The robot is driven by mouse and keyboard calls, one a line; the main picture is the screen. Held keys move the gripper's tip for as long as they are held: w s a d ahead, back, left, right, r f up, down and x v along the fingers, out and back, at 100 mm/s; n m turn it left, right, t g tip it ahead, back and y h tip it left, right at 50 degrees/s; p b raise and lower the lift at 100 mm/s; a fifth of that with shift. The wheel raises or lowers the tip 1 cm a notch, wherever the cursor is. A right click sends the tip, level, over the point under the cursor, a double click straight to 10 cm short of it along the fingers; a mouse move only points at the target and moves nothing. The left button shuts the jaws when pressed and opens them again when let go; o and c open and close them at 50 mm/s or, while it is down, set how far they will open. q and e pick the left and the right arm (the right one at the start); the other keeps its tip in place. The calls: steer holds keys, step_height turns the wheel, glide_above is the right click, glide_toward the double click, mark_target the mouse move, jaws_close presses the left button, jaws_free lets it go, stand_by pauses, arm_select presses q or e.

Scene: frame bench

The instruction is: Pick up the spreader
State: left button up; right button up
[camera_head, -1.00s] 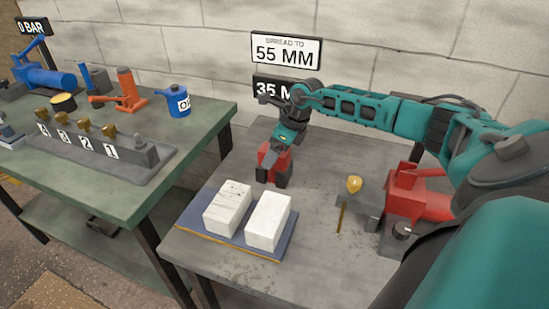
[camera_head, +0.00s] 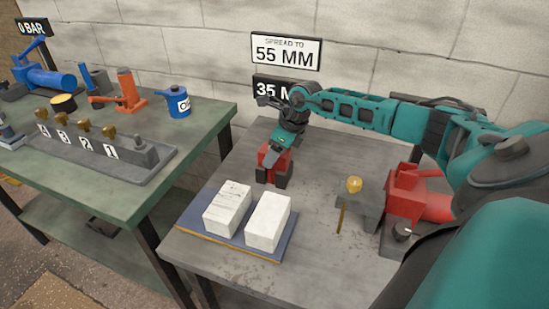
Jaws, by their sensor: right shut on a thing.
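The spreader (camera_head: 266,156), a small red body with dark blocks at its lower end, is at the back of the right-hand grey table, behind two white blocks. My right gripper (camera_head: 276,153) reaches it from above and behind and is shut on it. The fingertips are small here and partly merge with the red body. I cannot tell whether the spreader still touches the table. My left gripper is not in view.
Two white blocks (camera_head: 266,222) stand on a blue plate (camera_head: 198,237) in front. A dark fixture with a yellow knob (camera_head: 354,184) and a red device (camera_head: 404,191) stand to the right. A green bench (camera_head: 130,195) with a valve block is at left. Signs hang on the wall.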

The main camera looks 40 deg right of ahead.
jaws_close()
steer(key=shift+w+r, duration=0.1)
steer(key=shift+r, duration=0.05)
